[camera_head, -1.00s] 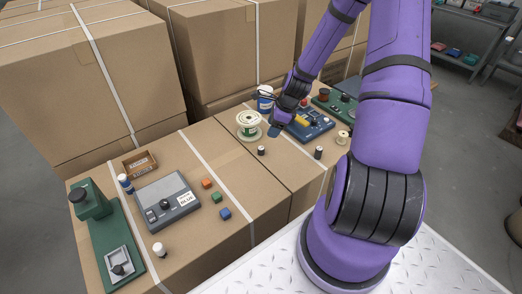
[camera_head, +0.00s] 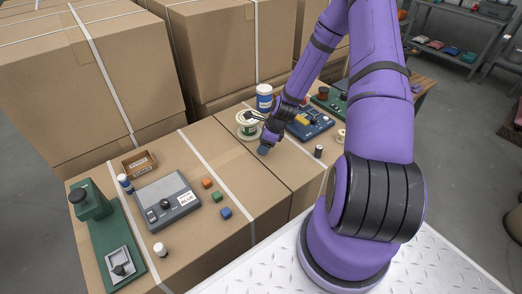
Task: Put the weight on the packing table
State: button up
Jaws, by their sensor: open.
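My gripper (camera_head: 264,149) is open and low over the cardboard-topped surface, just in front of a green-and-white spool (camera_head: 247,121). A small dark cylinder with a light top (camera_head: 319,151) stands to the right of my gripper and may be a weight. A similar small cylinder seen earlier at the gripper's present spot is now hidden by the gripper; whether the fingers are around it I cannot tell. A wooden slatted tabletop (camera_head: 427,77) shows partly behind my arm at the right; I cannot tell whether it is the packing table.
A grey scale-like device (camera_head: 167,201), a green press (camera_head: 104,235), small coloured cubes (camera_head: 216,197) and a small open box (camera_head: 139,163) stand on the left. A blue-labelled container (camera_head: 264,97) and a blue panel (camera_head: 310,124) are near my wrist. Large cartons (camera_head: 220,55) rise behind.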

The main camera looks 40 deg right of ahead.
jog(key=shift+x, duration=0.9)
grip_shut()
jog(key=shift+r, duration=0.1)
jog(key=shift+r, duration=0.4)
notch_tip(320, 180, up, 3)
jog(key=shift+s+f, duration=0.1)
jog(key=s, duration=1)
jog(key=s+r, duration=0.1)
jog(key=s, duration=0.4)
jog(key=shift+s+r, duration=0.15)
jog(key=shift+s, duration=0.25)
